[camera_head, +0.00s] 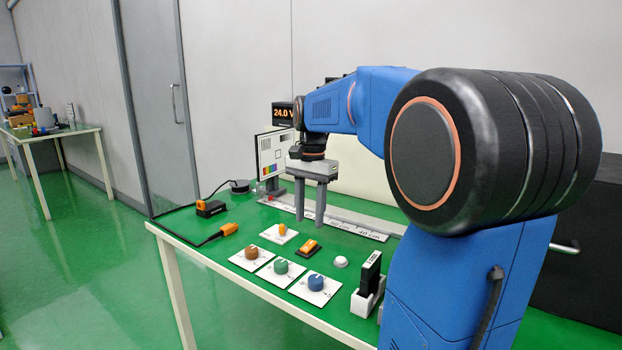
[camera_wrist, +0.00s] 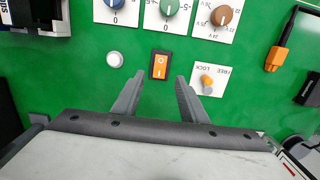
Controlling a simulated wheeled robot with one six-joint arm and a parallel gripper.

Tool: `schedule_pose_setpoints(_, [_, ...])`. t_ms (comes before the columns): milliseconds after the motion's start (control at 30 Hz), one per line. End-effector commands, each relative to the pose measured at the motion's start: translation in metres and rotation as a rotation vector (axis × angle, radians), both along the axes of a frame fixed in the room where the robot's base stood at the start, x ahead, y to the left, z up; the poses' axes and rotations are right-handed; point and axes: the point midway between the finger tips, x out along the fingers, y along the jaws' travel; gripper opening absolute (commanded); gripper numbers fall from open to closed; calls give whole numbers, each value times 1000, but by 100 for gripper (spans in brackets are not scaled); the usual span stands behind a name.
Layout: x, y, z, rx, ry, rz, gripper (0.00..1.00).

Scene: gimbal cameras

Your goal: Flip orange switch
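The orange rocker switch (camera_head: 310,247) sits in a dark frame on the green table top. In the wrist view the orange switch (camera_wrist: 159,65) shows "I" and "O" marks and lies just beyond the fingertips, between their lines. My gripper (camera_head: 310,223) points down above the table, behind the switch in the head view. In the wrist view my gripper (camera_wrist: 160,75) has its two fingers apart with nothing between them. No contact with the switch shows.
A white plate with an orange lock knob (camera_wrist: 207,80) is right of the switch, and a white button (camera_wrist: 115,59) left. Brown (camera_head: 251,253), green (camera_head: 281,267) and blue (camera_head: 315,282) knobs line the front edge. A black device in a white holder (camera_head: 367,290) stands at right.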

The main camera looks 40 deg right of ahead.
Motion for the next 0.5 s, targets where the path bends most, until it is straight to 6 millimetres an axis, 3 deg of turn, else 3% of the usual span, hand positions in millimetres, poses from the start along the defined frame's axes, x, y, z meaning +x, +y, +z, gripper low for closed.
schedule_pose_setpoints(300, [2,-4,64,-1,-1,0,39])
schedule_pose_setpoints(500, [3,-6,92,-1,0,0,39])
